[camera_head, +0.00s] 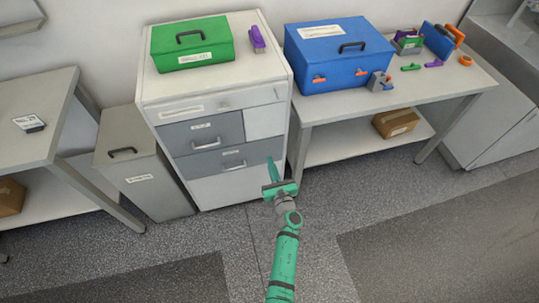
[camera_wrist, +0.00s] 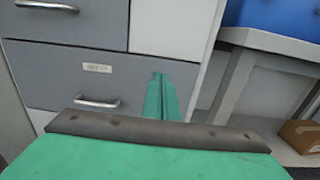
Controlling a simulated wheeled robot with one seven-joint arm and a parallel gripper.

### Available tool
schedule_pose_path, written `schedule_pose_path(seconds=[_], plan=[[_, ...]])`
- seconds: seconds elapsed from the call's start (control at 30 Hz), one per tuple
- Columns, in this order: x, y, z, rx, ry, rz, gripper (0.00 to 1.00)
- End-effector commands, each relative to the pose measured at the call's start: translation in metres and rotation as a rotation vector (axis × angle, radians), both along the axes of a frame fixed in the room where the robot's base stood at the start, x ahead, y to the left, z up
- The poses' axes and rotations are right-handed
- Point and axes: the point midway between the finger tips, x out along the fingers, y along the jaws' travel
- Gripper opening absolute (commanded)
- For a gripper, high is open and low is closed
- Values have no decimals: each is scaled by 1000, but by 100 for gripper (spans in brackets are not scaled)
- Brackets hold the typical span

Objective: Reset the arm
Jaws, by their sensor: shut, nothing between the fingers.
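My green arm reaches up from the bottom of the head view. My gripper (camera_head: 271,163) is shut and empty, held in front of the drawer cabinet (camera_head: 243,192). In the wrist view the green fingers of my gripper (camera_wrist: 158,80) lie together in front of a grey drawer front (camera_wrist: 135,80). A gap between the fingertips and the drawer front cannot be judged for sure. The drawers look closed.
A green box (camera_head: 193,56) and a purple item (camera_head: 257,39) stand on the cabinet. Right is a table (camera_head: 460,84) with a blue toolbox (camera_head: 338,60) and several small tools. A grey bin (camera_head: 140,165) stands left. Open floor lies in front.

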Motion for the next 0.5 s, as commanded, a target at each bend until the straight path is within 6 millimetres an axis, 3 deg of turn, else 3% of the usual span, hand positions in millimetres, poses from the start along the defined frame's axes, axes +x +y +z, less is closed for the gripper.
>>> schedule_pose_path(seconds=[0.2,0.5], plan=[[-36,-17,-1,0,1,-16,0],[-52,-16,0,0,0,-7,0]])
